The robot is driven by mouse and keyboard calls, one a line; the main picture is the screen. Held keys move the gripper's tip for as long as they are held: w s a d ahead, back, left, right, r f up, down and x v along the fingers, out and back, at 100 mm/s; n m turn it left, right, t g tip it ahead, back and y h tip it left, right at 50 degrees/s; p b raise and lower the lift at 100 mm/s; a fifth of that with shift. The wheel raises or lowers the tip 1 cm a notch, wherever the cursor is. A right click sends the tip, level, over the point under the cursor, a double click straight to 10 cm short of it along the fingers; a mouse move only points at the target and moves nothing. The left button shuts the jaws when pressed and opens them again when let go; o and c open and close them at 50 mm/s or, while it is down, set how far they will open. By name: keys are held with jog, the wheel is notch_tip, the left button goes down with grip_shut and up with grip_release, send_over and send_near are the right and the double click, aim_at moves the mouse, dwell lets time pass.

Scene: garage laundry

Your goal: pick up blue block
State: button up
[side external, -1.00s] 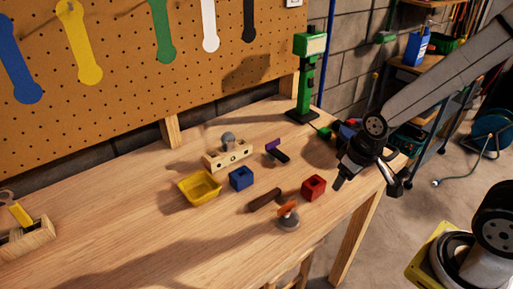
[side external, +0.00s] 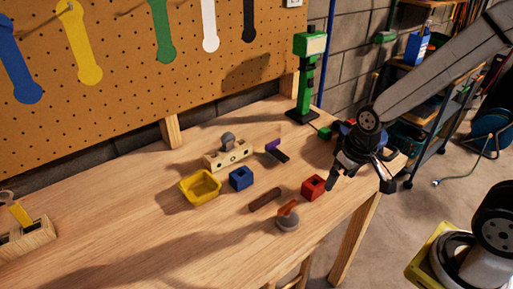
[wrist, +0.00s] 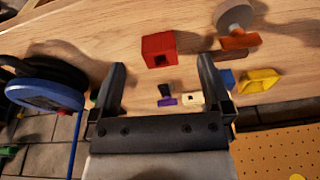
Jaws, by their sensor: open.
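The blue block (side external: 241,178) is a small cube with a hole in its top. It sits on the wooden table (side external: 130,225), just right of the yellow tray (side external: 200,188). In the wrist view the blue block (wrist: 227,79) is partly hidden behind my right finger. My gripper (side external: 358,183) is at the right end of the table, right of the red block (side external: 313,187) and well apart from the blue block. In the wrist view my gripper (wrist: 162,85) is open and empty, with the red block (wrist: 159,49) beyond the fingertips.
A wooden block with holes (side external: 228,156) stands behind the blue block. A dark brown bar (side external: 265,200), an orange-handled round tool (side external: 288,220) and a purple-and-black piece (side external: 277,150) lie nearby. A green stand (side external: 305,85) rises at the back.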

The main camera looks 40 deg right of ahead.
aim_at(241, 175)
jog(key=w+f+m+g+y, duration=0.1)
jog(key=w+m+y, duration=0.1)
jog(key=w+m, duration=0.1)
jog(key=w+a+f+m+g+y, duration=0.1)
jog(key=w+m, duration=0.2)
jog(key=w, duration=0.2)
jog(key=w+f+m+g+y, duration=0.1)
jog(key=w+m+y, duration=0.1)
jog(key=w+m, duration=0.2)
jog(key=shift+a+f+y, duration=0.2)
jog(key=shift+a+y, duration=0.1)
jog(key=w+m+y, duration=0.2)
jog(key=w, duration=0.1)
jog(key=w+f+m+y, duration=0.1)
jog(key=w+m+y, duration=0.1)
jog(key=w, duration=0.1)
jog(key=w+f+m+y, duration=0.1)
jog(key=w+m+y, duration=0.1)
jog(key=w, duration=0.1)
jog(key=shift+w+d+y, duration=0.15)
jog(key=shift+w+y, duration=0.1)
jog(key=shift+y, duration=0.05)
jog(key=shift+w+d+m+t+y, duration=0.25)
jog(key=shift+w+m+t+y, duration=0.2)
jog(key=shift+w+y, duration=0.2)
jog(key=shift+a, duration=0.15)
jog(key=shift+x, duration=3.3)
jog(key=shift+a+f, duration=0.1)
jog(key=shift+x, duration=2.45)
